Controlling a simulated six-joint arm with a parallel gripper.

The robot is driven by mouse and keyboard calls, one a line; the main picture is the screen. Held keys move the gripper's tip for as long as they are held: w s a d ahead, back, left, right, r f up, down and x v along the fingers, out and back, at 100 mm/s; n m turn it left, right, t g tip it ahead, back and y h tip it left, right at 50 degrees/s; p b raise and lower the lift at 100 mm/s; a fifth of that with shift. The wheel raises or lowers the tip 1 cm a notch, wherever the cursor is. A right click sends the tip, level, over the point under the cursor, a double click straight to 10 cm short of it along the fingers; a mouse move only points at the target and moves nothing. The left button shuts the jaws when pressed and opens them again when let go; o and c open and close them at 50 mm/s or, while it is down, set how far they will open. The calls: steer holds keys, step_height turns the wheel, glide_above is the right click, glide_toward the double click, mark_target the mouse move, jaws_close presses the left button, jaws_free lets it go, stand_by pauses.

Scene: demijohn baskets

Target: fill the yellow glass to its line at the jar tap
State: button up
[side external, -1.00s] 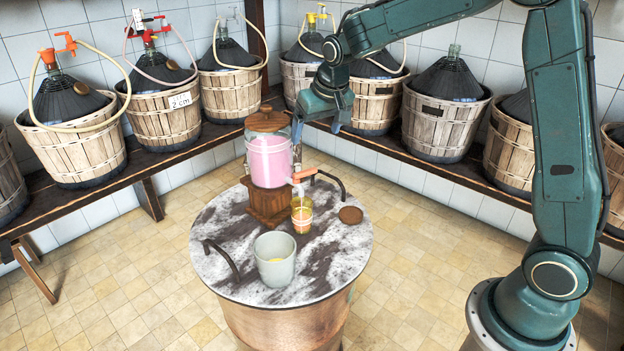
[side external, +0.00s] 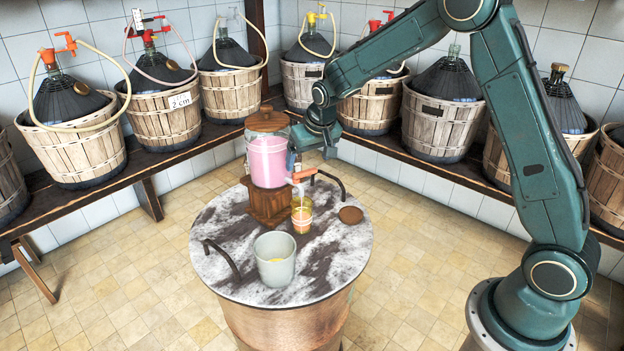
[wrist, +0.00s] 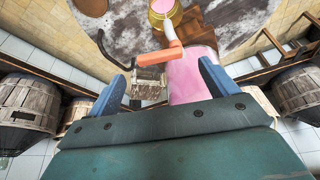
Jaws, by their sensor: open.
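The yellow glass (side external: 302,220) stands upright on the round marble top under the tap of the jar. Pink liquid shows inside the glass (wrist: 160,8) in the wrist view; its level against the line is too small to tell. The jar (side external: 267,162) holds pink liquid, has a wooden lid and sits on a wooden stand. Its tap has an orange handle (side external: 303,174), which also shows in the wrist view (wrist: 158,54). My gripper (wrist: 163,82) is open beside the jar, its fingers apart with the handle's end between and beyond them. It holds nothing.
A grey cup (side external: 275,262) with something yellow inside stands at the front of the marble top (side external: 325,262). A brown disc (side external: 350,215) lies right of the glass. Dark curved handles (side external: 222,258) rise at the top's edges. Basketed demijohns (side external: 443,115) line the wall benches.

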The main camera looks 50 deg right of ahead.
mark_target(305, 171)
steer(key=shift+x, duration=2)
steer(key=c, duration=1)
